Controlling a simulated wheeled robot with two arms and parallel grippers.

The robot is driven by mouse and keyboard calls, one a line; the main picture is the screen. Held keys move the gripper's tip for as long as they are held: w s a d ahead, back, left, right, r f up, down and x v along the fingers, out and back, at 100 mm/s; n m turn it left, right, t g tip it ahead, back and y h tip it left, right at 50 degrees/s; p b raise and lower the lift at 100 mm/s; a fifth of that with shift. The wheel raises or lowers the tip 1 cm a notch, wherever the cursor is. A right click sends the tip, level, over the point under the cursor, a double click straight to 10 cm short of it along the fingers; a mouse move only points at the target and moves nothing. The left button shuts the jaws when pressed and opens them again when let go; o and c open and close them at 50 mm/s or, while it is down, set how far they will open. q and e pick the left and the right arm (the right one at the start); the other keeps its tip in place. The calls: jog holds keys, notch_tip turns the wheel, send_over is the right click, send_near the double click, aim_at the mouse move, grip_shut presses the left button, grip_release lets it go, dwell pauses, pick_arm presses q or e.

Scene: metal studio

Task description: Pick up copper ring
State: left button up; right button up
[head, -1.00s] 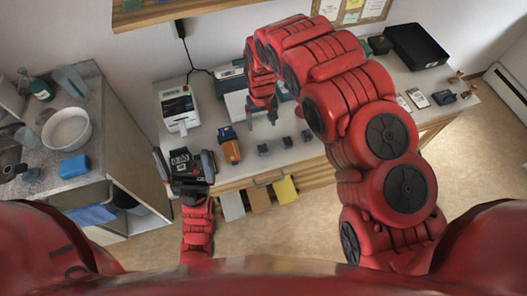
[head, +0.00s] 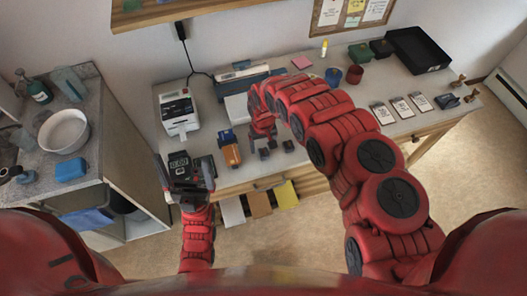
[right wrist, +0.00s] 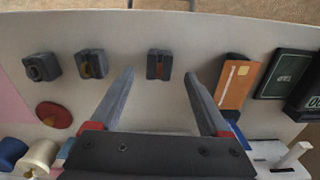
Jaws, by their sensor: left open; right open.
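Three small dark grey ring boxes stand in a row in the right wrist view. The box nearest the orange card (right wrist: 159,57) has a copper-coloured band in its slot, the copper ring (right wrist: 159,67). The middle box (right wrist: 91,63) holds a gold-coloured ring and the left one (right wrist: 42,67) a grey one. My right gripper (right wrist: 160,73) is open and empty, its fingers pointing toward the copper ring's box from either side. In the head view my right gripper (head: 262,140) is just behind that box (head: 265,154). My left gripper (head: 186,172) is open near the table's front left.
An orange-and-blue item (head: 231,152) lies left of the boxes. A label printer (head: 178,108) stands at the back left. A black tray (head: 418,50) and several white cards (head: 401,107) are at right. A display device (head: 180,162) is near my left gripper.

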aim_at(263, 150)
jog(key=shift+d+f+p, duration=0.1)
jog(key=shift+f+p, duration=0.3)
jog(key=shift+f, duration=1.2)
grip_shut()
